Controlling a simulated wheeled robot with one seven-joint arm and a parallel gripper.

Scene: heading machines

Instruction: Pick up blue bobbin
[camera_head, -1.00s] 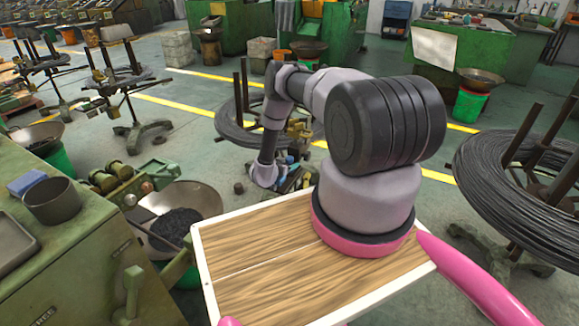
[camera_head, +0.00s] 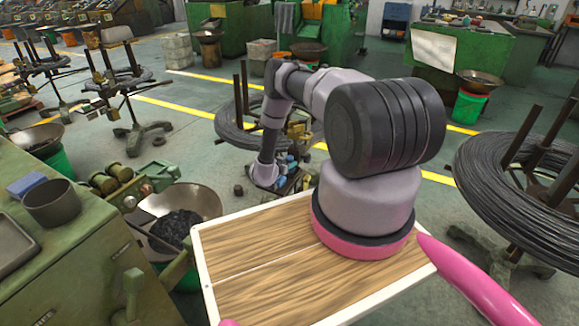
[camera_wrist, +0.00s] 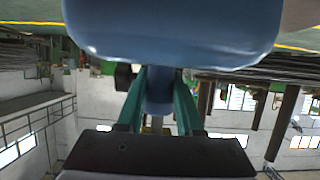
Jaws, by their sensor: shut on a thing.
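The blue bobbin (camera_wrist: 170,30) fills the top of the wrist view, with its broad rounded end close to the camera. A narrower blue part (camera_wrist: 159,95) shows below that end. My gripper (camera_wrist: 159,78) has its two green fingers on either side of this narrower part and is shut on it. In the head view my arm reaches down over the floor, and my gripper there is small and partly lost among machine parts. Small blue patches show there, but I cannot tell which is the bobbin.
A wire coil on a stand (camera_head: 235,122) is close behind my arm. A larger wire coil (camera_head: 520,165) stands at right. A metal bowl of dark pieces (camera_head: 180,215) and a green machine (camera_head: 60,255) are at left. Open floor lies between the stands.

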